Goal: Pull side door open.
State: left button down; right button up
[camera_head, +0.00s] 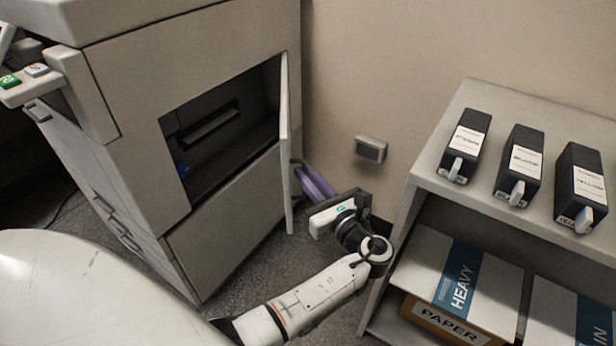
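The side door (289,150) of the large grey copier (130,100) stands open, swung outward and seen almost edge-on. The opening (225,125) beside it shows a dark interior with a slot and a small blue part. My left gripper (303,172) is just to the right of the door, on its outer side, with purple fingers pointing toward it. The door partly hides the fingertips, so I cannot tell whether they touch it or how far apart they are. My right gripper is not in view.
A grey shelf (437,150) stands at the right, close to my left wrist. Several dark toner cartridges (520,165) stand on top, and paper boxes (450,285) lie inside. A small grey box (370,148) is on the wall. Carpet shows between copier and shelf.

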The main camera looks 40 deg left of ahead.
pick_arm(q)
jog(key=shift+w+a+r, duration=0.25)
jog(key=shift+w, duration=0.05)
jog(key=c, duration=1.9)
grip_release()
jog(key=shift+f, duration=0.15)
jog(key=shift+o, duration=0.2)
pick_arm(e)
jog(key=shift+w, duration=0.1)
